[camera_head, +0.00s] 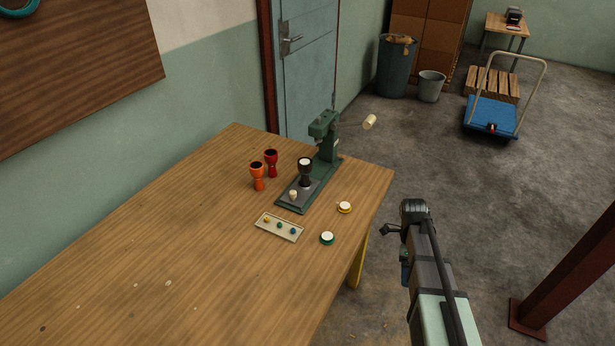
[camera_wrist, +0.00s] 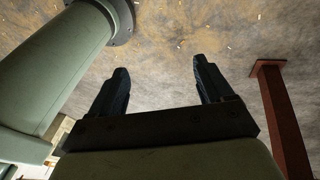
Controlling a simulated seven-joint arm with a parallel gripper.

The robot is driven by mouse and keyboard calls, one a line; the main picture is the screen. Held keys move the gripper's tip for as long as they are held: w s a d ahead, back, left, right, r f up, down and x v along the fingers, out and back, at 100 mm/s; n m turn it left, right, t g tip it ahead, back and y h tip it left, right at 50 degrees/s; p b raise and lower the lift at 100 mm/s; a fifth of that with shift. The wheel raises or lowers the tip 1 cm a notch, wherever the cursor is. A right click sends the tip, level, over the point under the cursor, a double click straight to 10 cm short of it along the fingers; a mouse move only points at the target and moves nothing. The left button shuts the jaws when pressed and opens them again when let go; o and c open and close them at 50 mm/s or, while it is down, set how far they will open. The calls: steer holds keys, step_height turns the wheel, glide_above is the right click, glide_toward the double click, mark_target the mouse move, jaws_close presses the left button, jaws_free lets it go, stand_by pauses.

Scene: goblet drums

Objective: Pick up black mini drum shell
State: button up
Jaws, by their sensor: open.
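The black mini drum shell (camera_head: 305,174) is a small goblet shape with a pale top. It stands upright on the green base of a press (camera_head: 325,150) at the far right part of the wooden table. My gripper (camera_wrist: 163,84) shows in the wrist view with its two dark fingers apart and nothing between them. In the head view my arm is off the table's right side, well apart from the black shell.
An orange shell (camera_head: 257,175) and a red shell (camera_head: 271,163) stand left of the press. A small tray (camera_head: 279,227) with coloured pieces, a yellow-rimmed disc (camera_head: 344,208) and a green-rimmed disc (camera_head: 327,238) lie nearby. The table's (camera_head: 180,250) near left is mostly clear. A rust-red post (camera_head: 570,270) stands right.

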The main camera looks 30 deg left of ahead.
steer(key=w+a+r+m, duration=0.3)
steer(key=w+a+r, duration=0.2)
steer(key=a+r, duration=0.35)
steer(key=n+t+y, duration=0.3)
glide_toward(307, 162)
step_height(307, 162, down, 8)
steer(key=shift+s+a+r, duration=0.1)
steer(key=shift+a, duration=0.05)
steer(key=shift+a+f, duration=0.2)
steer(key=shift+f, duration=1.1)
steer(key=shift+a+f, duration=0.2)
steer(key=shift+f, duration=1.15)
steer(key=shift+c, duration=0.5)
steer(key=c, duration=1)
